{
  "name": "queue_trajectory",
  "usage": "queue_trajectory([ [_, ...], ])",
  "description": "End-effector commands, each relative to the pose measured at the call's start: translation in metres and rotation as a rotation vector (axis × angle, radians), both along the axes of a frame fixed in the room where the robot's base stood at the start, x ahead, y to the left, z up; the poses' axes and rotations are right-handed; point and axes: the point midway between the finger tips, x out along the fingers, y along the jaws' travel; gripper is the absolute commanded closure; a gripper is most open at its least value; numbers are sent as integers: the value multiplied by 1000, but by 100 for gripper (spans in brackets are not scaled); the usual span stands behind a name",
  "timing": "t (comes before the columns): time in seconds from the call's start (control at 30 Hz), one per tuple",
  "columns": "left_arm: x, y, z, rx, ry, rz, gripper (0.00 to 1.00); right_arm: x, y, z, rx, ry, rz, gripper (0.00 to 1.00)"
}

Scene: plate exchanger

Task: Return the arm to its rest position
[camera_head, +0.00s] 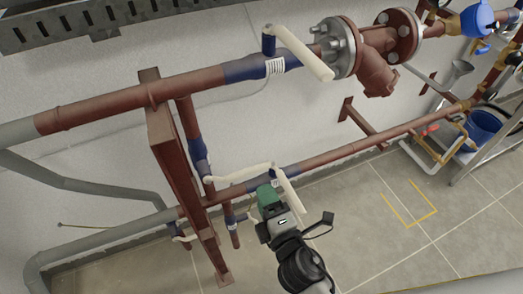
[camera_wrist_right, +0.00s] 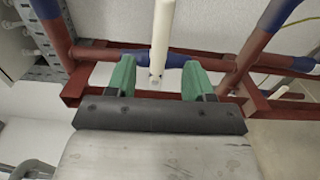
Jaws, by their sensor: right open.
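My right gripper (camera_head: 269,196) has green fingers and sits at the lower red pipe in the head view. In the right wrist view its two fingers (camera_wrist_right: 159,76) are spread apart. The end of a cream valve handle (camera_wrist_right: 162,38) appears between them, with a visible gap on each side. In the head view a cream handle (camera_head: 287,190) is right beside the gripper. Another cream handle (camera_head: 238,173) lies along the lower pipe to its left. My left gripper is not in view.
A red upright support (camera_head: 180,175) stands left of the gripper. The upper red pipe (camera_head: 130,98) carries a blue valve with a cream handle (camera_head: 305,53) and a flanged fitting (camera_head: 375,55). A blue bucket (camera_head: 484,128) stands far right. The tiled floor (camera_head: 370,235) right of my arm is clear.

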Motion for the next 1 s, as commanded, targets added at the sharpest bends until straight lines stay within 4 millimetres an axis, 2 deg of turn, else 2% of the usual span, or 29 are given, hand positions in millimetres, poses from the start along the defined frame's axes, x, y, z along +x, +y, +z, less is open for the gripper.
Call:
queue_trajectory([
  [0.17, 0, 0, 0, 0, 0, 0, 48, 0, 0, -1, 1, 3, 0, 48],
  [0.27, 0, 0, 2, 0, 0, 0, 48, 1, -1, -17, 19, 51, -1, 48],
  [0.37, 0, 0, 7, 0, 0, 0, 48, 1, -6, -61, 73, 182, -13, 48],
  [0.47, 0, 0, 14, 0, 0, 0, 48, -8, -18, -128, 167, 387, -57, 48],
  [0.5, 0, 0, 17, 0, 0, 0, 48, -15, -26, -157, 210, 477, -88, 48],
  [0.57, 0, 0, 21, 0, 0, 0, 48, -30, -40, -199, 280, 609, -146, 48],
  [0.6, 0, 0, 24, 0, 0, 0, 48, -41, -50, -225, 327, 694, -192, 48],
  [0.67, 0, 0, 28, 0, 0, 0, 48, -63, -66, -263, 397, 818, -273, 48],
  [0.7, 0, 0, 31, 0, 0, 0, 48, -79, -78, -287, 445, 896, -334, 48],
  [0.77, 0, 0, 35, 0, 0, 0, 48, -107, -96, -319, 517, 1007, -436, 48],
  [0.8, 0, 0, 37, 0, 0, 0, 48, -128, -108, -338, 566, 1077, -512, 48],
  [0.9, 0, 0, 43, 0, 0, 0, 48, -183, -138, -378, 684, 1226, -716, 48],
  [1.0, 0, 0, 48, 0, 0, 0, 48, -236, -162, -403, 786, 1330, -917, 48],
])
